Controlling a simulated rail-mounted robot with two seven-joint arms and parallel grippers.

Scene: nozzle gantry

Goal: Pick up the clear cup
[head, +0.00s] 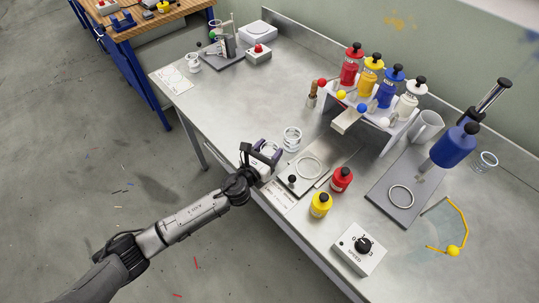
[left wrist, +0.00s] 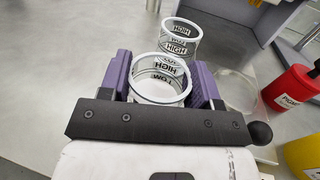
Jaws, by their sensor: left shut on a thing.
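My left gripper (head: 264,153), with purple fingers, is at the front edge of the steel table. In the left wrist view the left gripper (left wrist: 163,82) is shut on a clear cup (left wrist: 160,91) with a white rim and black HIGH and LOW marks. In the head view this held cup (head: 268,149) is partly hidden by the fingers. A second clear cup (head: 291,138) stands just beyond it on the table and also shows behind it in the left wrist view (left wrist: 181,40). My right gripper is out of view.
A white rack (head: 396,132) holds several coloured bottles. The table left of the cups is clear.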

